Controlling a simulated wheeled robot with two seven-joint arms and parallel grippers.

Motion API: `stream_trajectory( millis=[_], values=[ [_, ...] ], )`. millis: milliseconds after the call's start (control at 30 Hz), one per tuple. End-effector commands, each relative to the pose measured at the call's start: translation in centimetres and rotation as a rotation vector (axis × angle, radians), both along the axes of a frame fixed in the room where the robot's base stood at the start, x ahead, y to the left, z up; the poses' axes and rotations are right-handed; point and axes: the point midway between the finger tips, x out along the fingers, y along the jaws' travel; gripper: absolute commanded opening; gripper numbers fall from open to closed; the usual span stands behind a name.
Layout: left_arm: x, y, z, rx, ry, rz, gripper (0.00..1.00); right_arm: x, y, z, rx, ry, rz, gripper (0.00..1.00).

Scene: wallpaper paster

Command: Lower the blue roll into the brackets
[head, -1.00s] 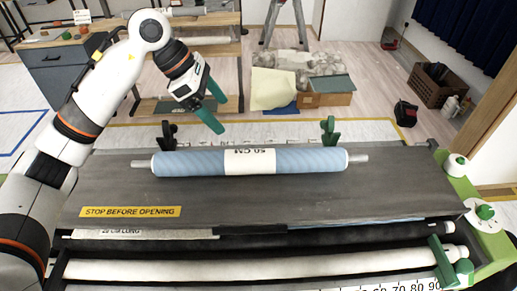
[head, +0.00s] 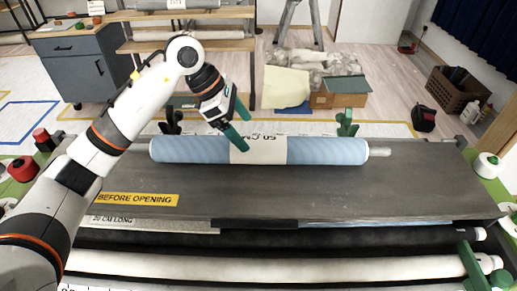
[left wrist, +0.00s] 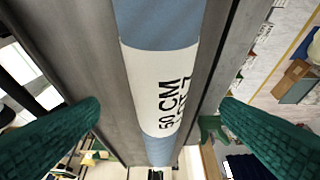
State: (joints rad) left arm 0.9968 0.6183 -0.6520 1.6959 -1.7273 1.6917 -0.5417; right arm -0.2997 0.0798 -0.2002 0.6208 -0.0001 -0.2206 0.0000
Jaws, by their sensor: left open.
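The blue roll (head: 200,150) lies across the grey board, with a white "50 CM" label (head: 258,151) at its middle and a pale core end sticking out at the right. A dark bracket (head: 174,121) and a green bracket (head: 347,123) stand behind the roll, near its two ends. My left gripper (head: 246,133) is open at the label, its fingers pointing down toward the roll. In the left wrist view the roll (left wrist: 160,25) runs between the two spread green fingers, with gaps on both sides. The right gripper is not in view.
The grey board (head: 330,195) carries a yellow "BEFORE OPENING" sign (head: 137,199). Black and white rollers (head: 270,268) lie along its front. Green machine parts stand at both sides. Boxes (head: 340,95) and a brown crate (head: 455,90) are on the floor behind.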

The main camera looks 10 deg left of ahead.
Motion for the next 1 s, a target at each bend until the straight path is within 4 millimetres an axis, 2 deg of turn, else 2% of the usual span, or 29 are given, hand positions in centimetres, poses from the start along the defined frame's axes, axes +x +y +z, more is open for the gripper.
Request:
stream_trajectory(
  millis=[100, 367, 600, 900, 1000],
  values=[
    [0.1, -0.9, -1.4, -0.001, 0.004, 0.000, 0.87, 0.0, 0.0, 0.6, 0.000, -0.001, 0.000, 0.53],
    [0.3, -2.0, -3.2, -0.001, 0.004, -0.001, 0.87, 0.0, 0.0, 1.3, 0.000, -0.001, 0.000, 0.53],
    [0.6, -3.6, -6.3, -0.001, 0.004, 0.000, 0.87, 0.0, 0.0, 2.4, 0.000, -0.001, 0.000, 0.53],
    [0.7, -3.8, -6.9, 0.000, 0.000, 0.001, 0.87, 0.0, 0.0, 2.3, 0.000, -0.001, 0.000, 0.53],
    [0.7, -3.8, -6.9, 0.000, 0.000, 0.001, 0.73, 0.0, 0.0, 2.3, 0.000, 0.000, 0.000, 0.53]
  ],
)
